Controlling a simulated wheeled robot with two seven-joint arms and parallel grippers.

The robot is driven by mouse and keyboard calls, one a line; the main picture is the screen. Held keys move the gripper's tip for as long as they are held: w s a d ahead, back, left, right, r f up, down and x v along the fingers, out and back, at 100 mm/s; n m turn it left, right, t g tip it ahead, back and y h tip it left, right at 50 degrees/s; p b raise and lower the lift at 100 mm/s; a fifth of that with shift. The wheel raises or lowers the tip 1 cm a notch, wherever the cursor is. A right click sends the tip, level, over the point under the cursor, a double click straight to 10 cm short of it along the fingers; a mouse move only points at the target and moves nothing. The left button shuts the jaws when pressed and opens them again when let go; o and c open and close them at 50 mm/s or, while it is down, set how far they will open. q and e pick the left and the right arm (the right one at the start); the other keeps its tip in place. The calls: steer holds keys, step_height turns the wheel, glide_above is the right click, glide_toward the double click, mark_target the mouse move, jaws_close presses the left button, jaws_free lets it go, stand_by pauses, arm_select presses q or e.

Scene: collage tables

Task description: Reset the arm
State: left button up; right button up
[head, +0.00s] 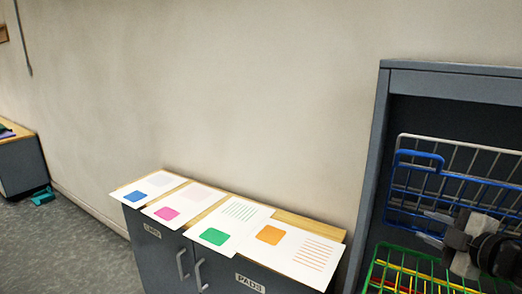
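My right gripper (433,228) is at the right edge of the head view, in front of the wire baskets in the grey shelf unit. It points left, its two pale fingertips look apart, and I see nothing between them. Its arm runs out of the picture on the right. My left gripper and arm are not in view.
A grey shelf unit (381,133) holds a blue wire basket (418,154) and a green one (375,270) close around my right gripper. A low cabinet (155,254) carries several cards with coloured squares, including an orange one (270,235). Floor (70,245) at left is mostly clear.

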steer(key=s+a+f+m+g, duration=0.1)
steer(key=s+a+f+m, duration=0.1)
steer(key=f, duration=0.5)
steer(key=s+a+f+m, duration=0.2)
steer(key=s+f, duration=0.1)
steer(key=f, duration=0.3)
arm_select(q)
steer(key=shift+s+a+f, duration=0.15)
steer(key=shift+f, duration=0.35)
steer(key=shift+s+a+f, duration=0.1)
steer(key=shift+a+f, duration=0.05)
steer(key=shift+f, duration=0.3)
arm_select(e)
steer(key=s+a+f+m+g, duration=0.3)
steer(key=s+a+f+m, duration=0.5)
steer(key=s+a+f, duration=0.8)
steer(key=a, duration=0.3)
steer(key=shift+s+f+g, duration=0.15)
steer(key=shift+f+g, duration=0.15)
steer(key=shift+g, duration=0.1)
